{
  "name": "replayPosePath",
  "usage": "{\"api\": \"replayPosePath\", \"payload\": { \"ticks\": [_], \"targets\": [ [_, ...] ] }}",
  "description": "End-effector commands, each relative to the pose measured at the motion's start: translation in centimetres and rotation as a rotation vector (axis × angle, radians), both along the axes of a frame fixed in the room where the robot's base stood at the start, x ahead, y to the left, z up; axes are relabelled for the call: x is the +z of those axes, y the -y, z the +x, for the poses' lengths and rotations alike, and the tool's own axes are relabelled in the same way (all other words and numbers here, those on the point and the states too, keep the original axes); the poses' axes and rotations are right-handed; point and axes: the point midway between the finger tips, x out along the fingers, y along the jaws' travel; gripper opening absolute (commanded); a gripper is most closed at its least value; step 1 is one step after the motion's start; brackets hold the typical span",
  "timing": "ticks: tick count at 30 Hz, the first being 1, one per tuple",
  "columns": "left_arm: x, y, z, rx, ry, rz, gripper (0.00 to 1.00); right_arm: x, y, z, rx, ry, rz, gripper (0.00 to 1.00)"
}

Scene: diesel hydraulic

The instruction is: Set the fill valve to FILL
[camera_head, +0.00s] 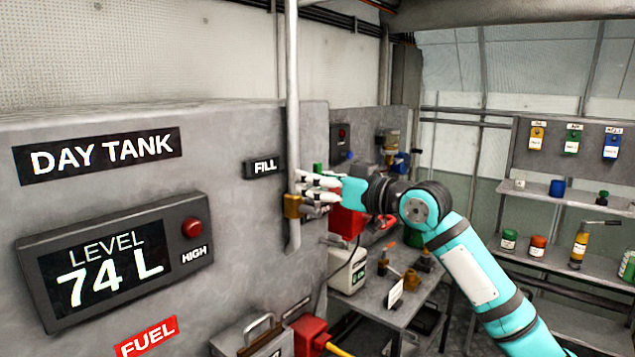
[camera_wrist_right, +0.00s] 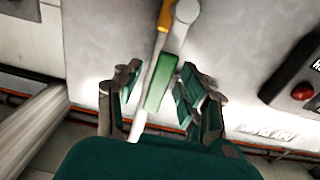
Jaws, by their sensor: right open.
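The fill valve has a brass-yellow body (camera_head: 292,206) on a vertical pale pipe (camera_head: 292,100), just below the FILL label (camera_head: 264,167). In the right wrist view the yellow body (camera_wrist_right: 162,16) shows at the top, and a green handle-like part (camera_wrist_right: 160,82) lies in front of the pipe. My right gripper (camera_head: 318,189) is at the valve, just right of the pipe. In the wrist view its fingers (camera_wrist_right: 158,86) are open on either side of the green part, with gaps visible. Contact is not clear. The valve's setting cannot be read. My left gripper is not in view.
The DAY TANK panel (camera_head: 95,155) has a display (camera_head: 110,265) reading LEVEL 74 L and a red HIGH lamp (camera_head: 192,227). A cluttered bench (camera_head: 375,308) stands behind my right arm. Shelves (camera_head: 560,205) with bottles are at the right.

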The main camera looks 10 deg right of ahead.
Motion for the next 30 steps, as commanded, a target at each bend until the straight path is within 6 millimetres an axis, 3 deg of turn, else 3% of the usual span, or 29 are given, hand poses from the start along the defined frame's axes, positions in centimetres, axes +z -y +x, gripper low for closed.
{"api": "replayPosePath", "payload": {
  "ticks": [5, 18, 30],
  "targets": [
    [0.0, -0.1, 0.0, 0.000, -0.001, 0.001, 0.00, 0.0, 1.1, -1.2, -0.002, 0.001, 0.000, 0.40],
    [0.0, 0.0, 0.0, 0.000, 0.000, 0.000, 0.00, -0.1, 6.4, -8.1, -0.004, -0.002, -0.003, 0.40],
    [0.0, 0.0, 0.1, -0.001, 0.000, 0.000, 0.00, 0.0, 7.4, -9.5, -0.001, -0.002, -0.001, 0.40]
  ]
}}
